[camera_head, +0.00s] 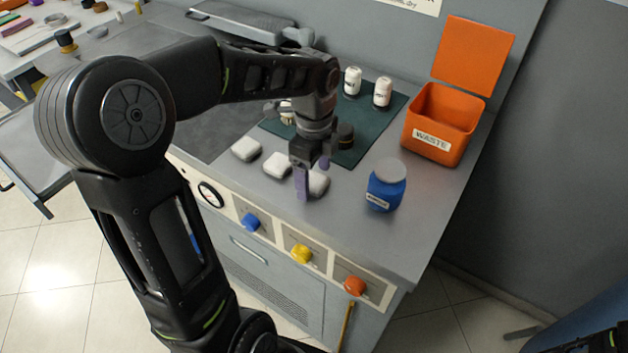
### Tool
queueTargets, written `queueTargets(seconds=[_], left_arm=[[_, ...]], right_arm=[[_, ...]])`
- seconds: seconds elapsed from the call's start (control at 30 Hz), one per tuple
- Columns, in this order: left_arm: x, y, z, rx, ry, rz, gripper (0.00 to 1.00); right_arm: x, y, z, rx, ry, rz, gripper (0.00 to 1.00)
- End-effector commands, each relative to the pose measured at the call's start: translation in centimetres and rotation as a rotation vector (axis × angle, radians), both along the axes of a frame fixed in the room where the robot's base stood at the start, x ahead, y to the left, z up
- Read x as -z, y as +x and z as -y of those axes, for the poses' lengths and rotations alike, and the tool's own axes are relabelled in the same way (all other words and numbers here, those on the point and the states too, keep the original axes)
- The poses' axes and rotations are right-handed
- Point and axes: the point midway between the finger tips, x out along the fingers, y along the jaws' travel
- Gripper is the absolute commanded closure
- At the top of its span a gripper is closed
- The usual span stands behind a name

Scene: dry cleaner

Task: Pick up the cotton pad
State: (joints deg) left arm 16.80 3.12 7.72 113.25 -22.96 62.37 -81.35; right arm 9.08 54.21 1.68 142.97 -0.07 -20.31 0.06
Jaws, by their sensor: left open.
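Three white cotton pads lie in a slanting row on the grey counter: a left one (246,149), a middle one (278,165) and a right one (319,183). My left gripper (312,180) points down over the right pad and is open. Its near finger hides part of that pad. I cannot tell whether the fingers touch it. My right gripper does not show.
A blue jar (385,190) with a grey lid stands right of the pads. A green mat (360,150) holds white bottles (382,92) and a dark round tin (345,137). An open orange waste bin (437,120) stands at the right. Coloured knobs (301,253) line the front panel.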

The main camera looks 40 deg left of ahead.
Motion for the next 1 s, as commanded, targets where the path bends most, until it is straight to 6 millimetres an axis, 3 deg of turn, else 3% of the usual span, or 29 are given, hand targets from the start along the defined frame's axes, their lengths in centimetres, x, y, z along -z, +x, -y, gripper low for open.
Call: queueTargets(seconds=[0.1, 0.67, 1.0], left_arm=[[0.72, 0.00, 0.01, 0.000, 0.000, 0.000, 0.24], [0.70, 0.01, 0.02, 0.000, 0.000, 0.001, 0.24], [0.70, 0.01, 0.01, 0.000, 0.000, 0.001, 0.51]], right_arm=[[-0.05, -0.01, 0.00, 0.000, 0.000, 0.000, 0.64], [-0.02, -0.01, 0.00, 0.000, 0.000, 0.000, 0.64], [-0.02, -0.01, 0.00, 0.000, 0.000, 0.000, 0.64]])
